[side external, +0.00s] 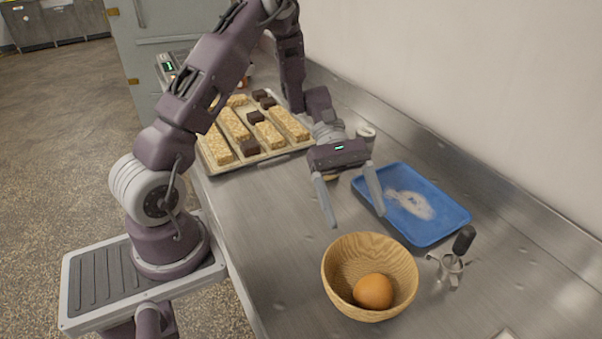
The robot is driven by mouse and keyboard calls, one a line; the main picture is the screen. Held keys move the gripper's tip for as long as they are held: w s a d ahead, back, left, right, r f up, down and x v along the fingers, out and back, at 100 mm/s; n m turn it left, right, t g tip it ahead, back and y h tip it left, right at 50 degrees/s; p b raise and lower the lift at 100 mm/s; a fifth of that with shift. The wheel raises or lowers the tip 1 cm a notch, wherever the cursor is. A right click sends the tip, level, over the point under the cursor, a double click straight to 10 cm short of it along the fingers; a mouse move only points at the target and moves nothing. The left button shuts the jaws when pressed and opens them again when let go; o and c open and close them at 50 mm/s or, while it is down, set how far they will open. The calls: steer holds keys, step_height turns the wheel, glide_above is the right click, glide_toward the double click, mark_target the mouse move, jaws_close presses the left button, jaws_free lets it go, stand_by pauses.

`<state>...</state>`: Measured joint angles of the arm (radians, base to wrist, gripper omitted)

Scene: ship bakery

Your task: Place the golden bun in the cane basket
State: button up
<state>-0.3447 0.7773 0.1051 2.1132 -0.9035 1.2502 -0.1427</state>
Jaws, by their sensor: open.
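The golden bun (373,291) is a round, orange-brown bun. It lies inside a round, tan, wood-grained bowl-shaped basket (341,262), resting toward its front right. The basket stands on the metal counter. My gripper (354,216) is open and empty, its two fingers spread wide and pointing down. It hangs behind and above the basket, apart from both basket and bun. Nothing hides the bun apart from its underside.
A blue tray (432,234) with a white powdery patch lies right of my gripper. A black-handled metal tool (452,262) stands right of the basket. A tray (218,171) of bars and dark pieces lies at the back left. The counter's front left (285,290) is clear.

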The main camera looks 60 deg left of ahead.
steer(key=s+a+r+m+t+y, duration=0.2)
steer(key=s+r+m+t+y, duration=0.5)
steer(key=s+r+m+y, duration=0.4)
steer(key=s+r+m, duration=0.4)
steer(key=s, duration=0.2)
steer(key=shift+a+r+t+y, duration=0.35)
steer(key=shift+r+t+y, duration=0.05)
